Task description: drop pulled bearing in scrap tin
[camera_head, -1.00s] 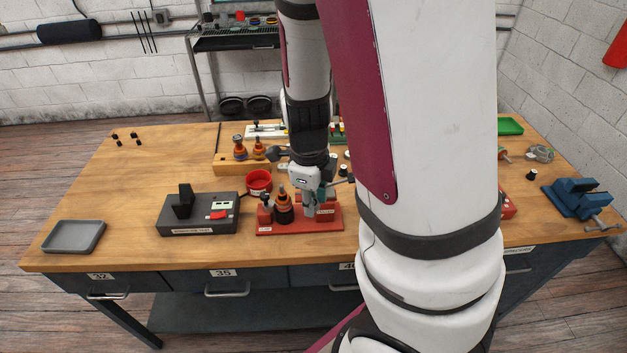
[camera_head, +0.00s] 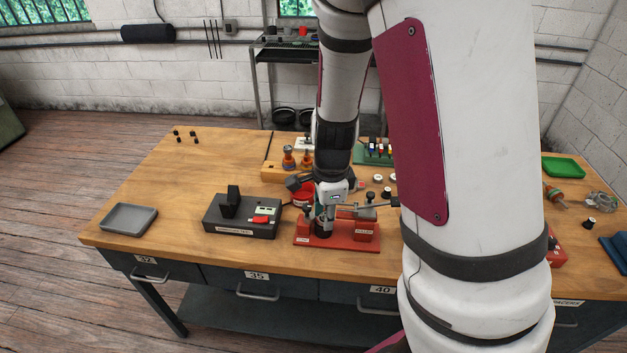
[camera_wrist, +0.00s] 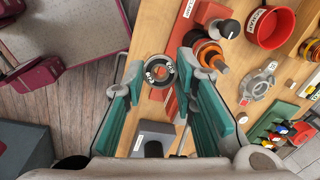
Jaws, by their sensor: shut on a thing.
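My gripper (camera_head: 325,212) is shut on the pulled bearing (camera_wrist: 161,72), a small dark ring with pale marks, between the fingertips in the wrist view. In the head view I cannot make out the bearing. The rotor (camera_wrist: 208,52), orange and black with a metal shaft, stands beside the right finger in the wrist view. The scrap tin (camera_wrist: 268,26) is a round red cup with a white label, apart from the gripper. In the head view the tin (camera_head: 303,196) is partly hidden behind my arm.
A dark tester box (camera_head: 241,216) with a red button stands left of the stand. A grey tray (camera_head: 129,218) lies at the far left. A pale metal housing (camera_wrist: 257,88) lies near the tin. The bench between tray and tester is clear. My arm hides much of the bench's right side.

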